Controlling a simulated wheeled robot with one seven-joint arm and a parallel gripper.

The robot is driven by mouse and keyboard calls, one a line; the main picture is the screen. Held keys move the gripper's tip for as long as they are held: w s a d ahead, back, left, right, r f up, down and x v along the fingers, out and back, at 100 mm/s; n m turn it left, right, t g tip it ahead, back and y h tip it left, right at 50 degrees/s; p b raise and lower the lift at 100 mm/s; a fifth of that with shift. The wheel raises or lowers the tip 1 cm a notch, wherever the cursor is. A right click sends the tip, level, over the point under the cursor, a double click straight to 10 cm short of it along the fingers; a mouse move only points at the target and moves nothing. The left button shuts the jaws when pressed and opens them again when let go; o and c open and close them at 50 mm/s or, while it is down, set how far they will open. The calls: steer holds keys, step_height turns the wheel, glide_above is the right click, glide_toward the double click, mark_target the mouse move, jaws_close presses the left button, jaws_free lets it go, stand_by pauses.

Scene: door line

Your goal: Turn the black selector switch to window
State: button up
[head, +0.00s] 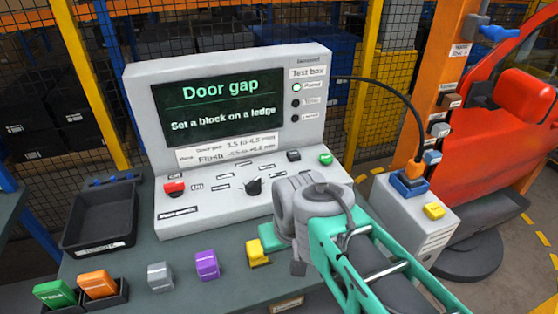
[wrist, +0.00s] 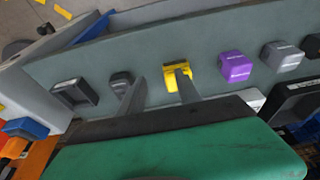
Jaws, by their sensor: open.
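The black selector switch (head: 253,187) is a small dark knob on the sloping panel of the grey test box (head: 175,215), in the head view. Small labels surround it, too small to read, so I cannot tell its setting. My gripper (wrist: 160,92) is open, with nothing between its fingers, over the grey-green bench. In the wrist view one finger overlaps a yellow block (wrist: 176,70) and the other is near a dark grey block (wrist: 121,83). In the head view my teal gripper is in front of the panel, right of and below the switch, partly hidden by my arm.
The screen (head: 215,107) reads "Door gap, Set a block on a ledge". Red (head: 174,187) and green (head: 326,158) buttons flank the panel. Purple (head: 207,265) and grey (head: 160,276) blocks stand in front. A black tray (head: 101,215) is left; a cabled grey box (head: 415,225) is right.

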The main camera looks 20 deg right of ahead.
steer(key=w+r+m+g, duration=0.1)
steer(key=w+r+m, duration=0.2)
steer(key=w, duration=0.5)
steer(key=w+r+m+g, duration=0.1)
steer(key=w+r+m, duration=0.2)
steer(key=w, duration=0.5)
steer(key=m+g+b, duration=0.1)
steer(key=m, duration=0.5)
glide_above(254, 181)
step_height(254, 181, down, 3)
steer(key=shift+r, duration=0.15)
step_height(254, 181, down, 8)
steer(key=shift+w+r, duration=0.1)
steer(key=shift+r, duration=0.05)
steer(key=shift+c, duration=0.3)
jaws_close()
